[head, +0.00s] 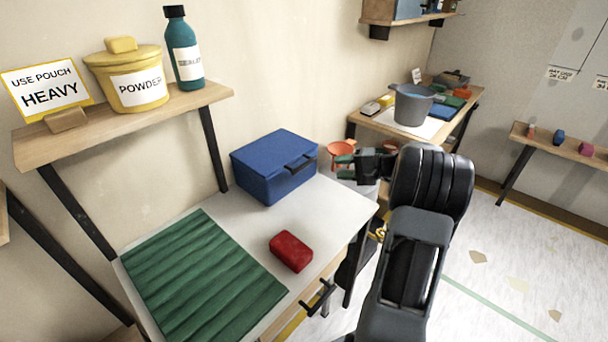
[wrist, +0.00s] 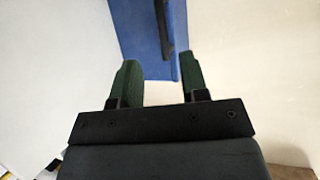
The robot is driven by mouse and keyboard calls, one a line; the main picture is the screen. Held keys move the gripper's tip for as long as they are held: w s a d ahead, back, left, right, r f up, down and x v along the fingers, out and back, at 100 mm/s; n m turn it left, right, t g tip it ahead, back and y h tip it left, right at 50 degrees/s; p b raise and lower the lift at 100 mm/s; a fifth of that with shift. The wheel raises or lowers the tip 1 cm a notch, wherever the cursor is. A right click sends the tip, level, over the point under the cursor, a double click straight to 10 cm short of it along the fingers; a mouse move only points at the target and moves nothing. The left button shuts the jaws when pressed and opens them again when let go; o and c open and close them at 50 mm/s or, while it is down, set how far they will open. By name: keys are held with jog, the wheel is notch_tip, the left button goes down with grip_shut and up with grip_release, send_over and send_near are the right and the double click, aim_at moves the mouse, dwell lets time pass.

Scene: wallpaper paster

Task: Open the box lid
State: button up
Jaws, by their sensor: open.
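A blue box (head: 270,172) with a dark handle (head: 300,162) on its front stands at the back of the white table. Its lid (head: 274,148) is shut. My gripper (head: 347,166) is to the right of the box, apart from it, with its green fingers pointing toward the box side of the table. In the wrist view my gripper (wrist: 160,72) is open and empty, with a gap between its two green fingers. The blue box (wrist: 140,22) shows beyond the fingertips there, with the dark handle (wrist: 167,30) running along it. The inside of the box is hidden.
A red block (head: 291,251) and a green ribbed mat (head: 203,278) lie on the white table (head: 340,205). A shelf (head: 125,122) above holds a yellow powder pot (head: 127,80), a teal bottle (head: 184,52) and a sign (head: 48,88). A grey bucket (head: 412,104) stands on the bench behind.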

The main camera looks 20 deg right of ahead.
aim_at(306, 166)
jog(key=x, duration=0.8)
jog(key=w+d+x, duration=0.1)
jog(key=x, duration=0.4)
jog(key=shift+c, duration=0.5)
grip_shut()
